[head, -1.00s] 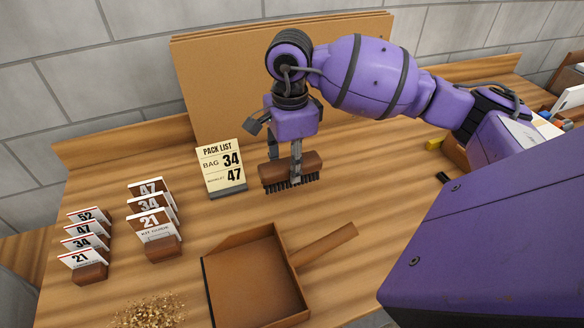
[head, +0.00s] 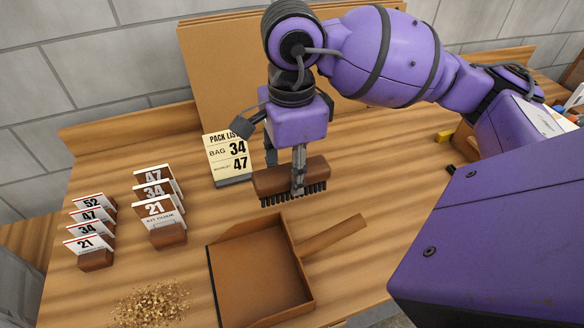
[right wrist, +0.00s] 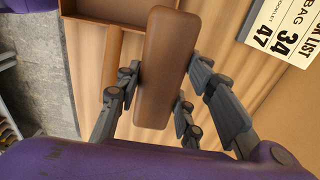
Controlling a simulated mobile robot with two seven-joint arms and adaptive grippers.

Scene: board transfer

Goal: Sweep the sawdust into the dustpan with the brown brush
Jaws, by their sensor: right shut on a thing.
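The brown brush (head: 277,178) with dark bristles is held in my right gripper (head: 298,180), bristles down, just behind the dustpan in the head view. In the right wrist view the fingers stand on both sides of the brush's brown back (right wrist: 166,70). The brown dustpan (head: 262,270) lies on the table, its handle (head: 338,236) pointing to the right and back. A loose pile of sawdust (head: 150,303) lies on the table left of the dustpan, beside its open edge. My left gripper is not in view.
Several numbered cards in brown holders (head: 168,236) stand at the left, behind the sawdust. A pack list card (head: 227,160) stands close left of the brush. Brown boards (head: 215,75) lean against the back wall.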

